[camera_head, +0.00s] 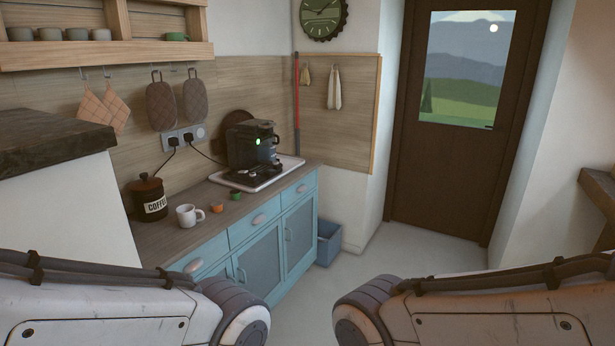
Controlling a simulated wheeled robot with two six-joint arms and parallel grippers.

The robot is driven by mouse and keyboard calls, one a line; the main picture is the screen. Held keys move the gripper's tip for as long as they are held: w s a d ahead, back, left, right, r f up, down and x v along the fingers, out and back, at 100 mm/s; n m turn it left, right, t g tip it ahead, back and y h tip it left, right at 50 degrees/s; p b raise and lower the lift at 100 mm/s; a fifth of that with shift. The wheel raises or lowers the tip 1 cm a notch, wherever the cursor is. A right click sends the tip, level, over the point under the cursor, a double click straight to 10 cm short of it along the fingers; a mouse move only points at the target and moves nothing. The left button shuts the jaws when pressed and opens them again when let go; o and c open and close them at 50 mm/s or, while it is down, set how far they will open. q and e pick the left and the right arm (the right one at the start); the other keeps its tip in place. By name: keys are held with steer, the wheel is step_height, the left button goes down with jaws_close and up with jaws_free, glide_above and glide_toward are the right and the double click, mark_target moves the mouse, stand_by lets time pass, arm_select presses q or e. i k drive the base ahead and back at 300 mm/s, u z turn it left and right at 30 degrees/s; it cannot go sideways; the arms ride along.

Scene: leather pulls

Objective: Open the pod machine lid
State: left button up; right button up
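My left arm comes in from the lower left and my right arm from the lower right. Both show only their upper links, well in front of the counter. Neither gripper is in view.
On the counter are a coffee jar (149,199), a white mug (188,215), and small orange (216,206) and green (234,194) items. Blue cabinets (262,252) stand below. A blue bin (328,242) sits at their right end. Floor (400,262) before the door (456,130) is clear.

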mark_target(255, 126)
steer(key=z, duration=0.7)
steer(key=i, duration=1.6)
steer(key=z, duration=0.3)
steer(key=i, duration=1.25)
steer(key=u, duration=1.4)
steer(key=i, duration=1.05)
steer(key=u, duration=0.95)
